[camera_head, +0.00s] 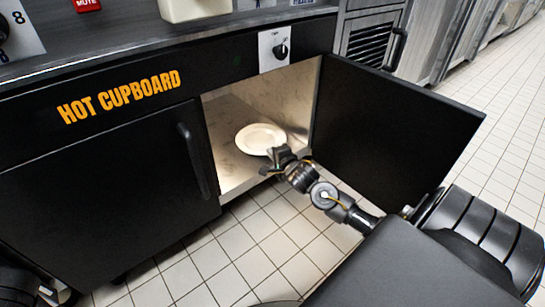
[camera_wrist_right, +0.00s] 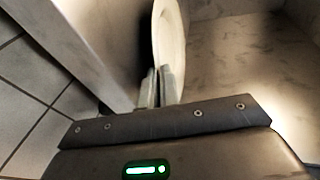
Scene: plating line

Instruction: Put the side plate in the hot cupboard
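The side plate (camera_head: 260,138) is a round cream plate. It is inside the open right-hand bay of the hot cupboard (camera_head: 236,182), just within the front opening. My right gripper (camera_head: 279,156) reaches in from the lower right and meets the plate's near rim. In the right wrist view the two fingers (camera_wrist_right: 158,88) are close together on the rim of the plate (camera_wrist_right: 169,35), which shows edge-on. I cannot tell whether the plate touches the cupboard floor. My left gripper is not in view.
The right cupboard door (camera_head: 400,125) stands wide open, close beside my right arm. The left door (camera_head: 105,205) with its long handle (camera_head: 192,160) is shut. The cupboard floor (camera_head: 228,117) around and behind the plate is clear. A control knob (camera_head: 281,50) sits above the opening.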

